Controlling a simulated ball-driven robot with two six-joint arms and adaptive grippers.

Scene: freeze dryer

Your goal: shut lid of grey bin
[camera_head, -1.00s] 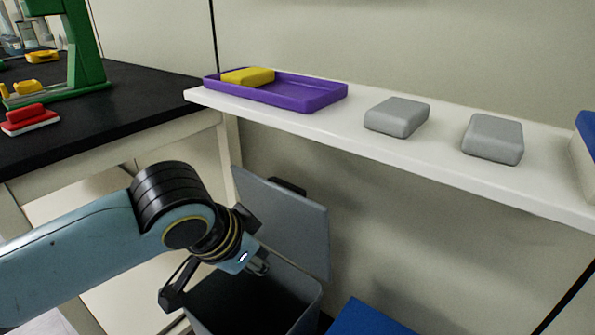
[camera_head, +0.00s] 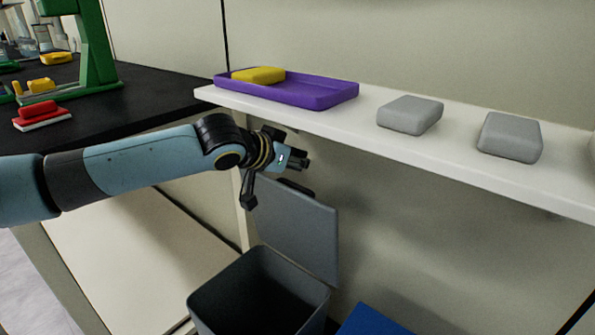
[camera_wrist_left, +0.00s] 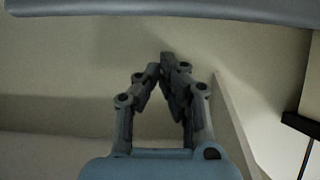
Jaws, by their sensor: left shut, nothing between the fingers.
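The grey bin (camera_head: 213,301) stands on the floor below the white shelf. Its lid (camera_head: 300,232) is open and stands upright at the back of the bin, near the wall. The inside of the bin looks dark. My left gripper (camera_head: 303,161) is shut and empty. In the head view it is just above the top edge of the lid and below the shelf's front edge. In the left wrist view the fingertips (camera_wrist_left: 166,65) come together with nothing between them. I cannot tell whether the gripper touches the lid. My right gripper does not show.
The white shelf (camera_head: 365,130) runs above the bin, close over my left gripper. It bears a purple tray (camera_head: 315,94) with a yellow block (camera_head: 258,75), and two grey blocks (camera_head: 410,114). A blue object (camera_head: 370,322) lies right of the bin. A black-topped bench (camera_head: 150,102) is at left.

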